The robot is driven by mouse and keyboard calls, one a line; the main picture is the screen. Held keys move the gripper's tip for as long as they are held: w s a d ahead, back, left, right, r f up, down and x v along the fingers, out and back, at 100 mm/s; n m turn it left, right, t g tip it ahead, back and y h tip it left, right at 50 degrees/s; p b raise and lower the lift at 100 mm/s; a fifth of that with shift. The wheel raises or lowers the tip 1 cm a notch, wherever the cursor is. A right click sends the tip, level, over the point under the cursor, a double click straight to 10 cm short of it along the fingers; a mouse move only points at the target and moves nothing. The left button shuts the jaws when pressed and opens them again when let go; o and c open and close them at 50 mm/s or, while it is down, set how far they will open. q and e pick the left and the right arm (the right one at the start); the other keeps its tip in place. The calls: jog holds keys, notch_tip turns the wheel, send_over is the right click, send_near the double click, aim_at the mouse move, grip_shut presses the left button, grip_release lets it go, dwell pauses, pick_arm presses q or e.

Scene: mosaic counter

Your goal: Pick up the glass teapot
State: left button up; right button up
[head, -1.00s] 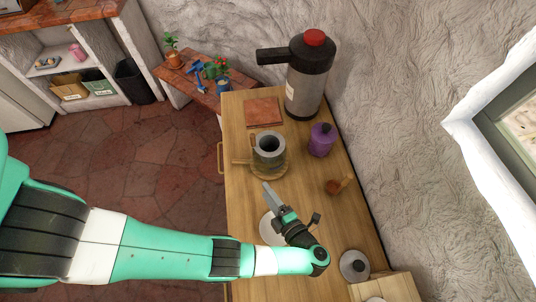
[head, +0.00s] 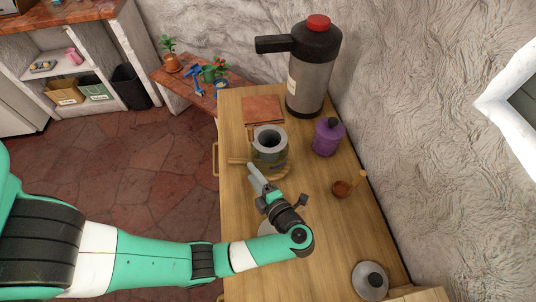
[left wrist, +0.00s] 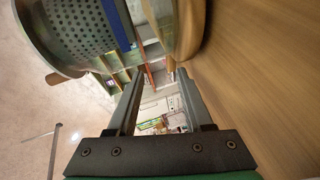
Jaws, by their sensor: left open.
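The glass teapot (head: 270,146), with a grey metal strainer inside, stands upright on a round wooden board (head: 284,171) on the wooden counter. A wooden handle (head: 240,161) sticks out to its left. My left gripper (head: 254,172) is just in front of the teapot, low over the counter, and it holds nothing. In the left wrist view my left gripper (left wrist: 159,75) has its fingers apart with a clear gap between them. The teapot's perforated strainer (left wrist: 85,28) fills the upper left there, and the board's edge (left wrist: 186,25) lies ahead of the right finger. My right gripper is out of view.
A purple canister (head: 327,138) stands right of the teapot, a tall dispenser (head: 310,80) behind it. A brown tile (head: 262,110) lies at the back. A small brown bowl with a wooden handle (head: 342,188) is to the right. A lidded pot (head: 370,280) is at the front right.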

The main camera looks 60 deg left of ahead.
pick_arm(q)
jog(key=x, duration=0.3)
jog(key=shift+a, duration=0.1)
grip_shut()
dwell(1.3)
